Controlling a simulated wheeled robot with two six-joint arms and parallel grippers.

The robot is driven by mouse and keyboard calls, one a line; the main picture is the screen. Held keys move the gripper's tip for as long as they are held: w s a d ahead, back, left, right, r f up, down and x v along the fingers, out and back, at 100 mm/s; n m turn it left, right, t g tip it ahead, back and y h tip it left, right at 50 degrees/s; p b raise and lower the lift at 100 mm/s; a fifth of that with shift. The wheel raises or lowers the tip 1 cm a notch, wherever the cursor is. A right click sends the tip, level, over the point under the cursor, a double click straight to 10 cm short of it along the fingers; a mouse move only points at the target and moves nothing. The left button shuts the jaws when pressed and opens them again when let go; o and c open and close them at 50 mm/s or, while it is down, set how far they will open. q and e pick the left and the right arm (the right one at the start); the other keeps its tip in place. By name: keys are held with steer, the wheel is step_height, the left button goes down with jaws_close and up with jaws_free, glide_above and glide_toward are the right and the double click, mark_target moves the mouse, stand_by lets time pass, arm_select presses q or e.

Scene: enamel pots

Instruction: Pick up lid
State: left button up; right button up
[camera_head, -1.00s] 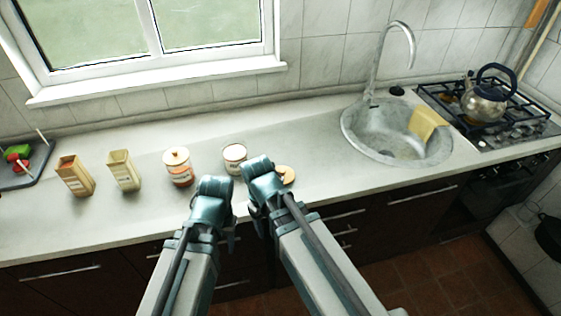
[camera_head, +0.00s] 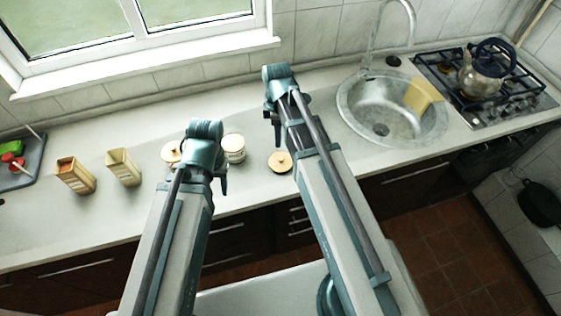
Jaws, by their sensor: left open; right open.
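A round tan lid (camera_head: 280,162) with a small knob lies flat on the counter near its front edge, left of my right arm. A cream jar (camera_head: 234,150) stands left of the lid. My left gripper (camera_head: 221,178) is open and over the counter, in front of that jar and left of the lid. My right gripper (camera_head: 275,120) is open, reaching farther back over the counter beyond the lid. Both grippers are apart from the lid. Their fingers are partly hidden by the wrists.
A lidded jar (camera_head: 171,154) is partly hidden by my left arm. Two open cartons (camera_head: 75,175) (camera_head: 123,168) stand farther left, beside a dark tray (camera_head: 27,160). The sink (camera_head: 390,115) and a stove with a kettle (camera_head: 484,75) are at right. The counter behind the jars is clear.

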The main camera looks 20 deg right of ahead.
steer(key=b, duration=0.7)
glide_above(281, 158)
steer(key=f, duration=0.5)
steer(key=a+f, duration=0.1)
steer(key=f, duration=0.2)
steer(key=shift+w, duration=0.15)
steer(key=shift+r, duration=0.15)
steer(key=f+b, duration=0.3)
steer(key=d+f+b, duration=0.1)
steer(key=f+b, duration=0.1)
steer(key=shift+f, duration=0.2)
steer(key=shift+r, duration=0.1)
jaws_close()
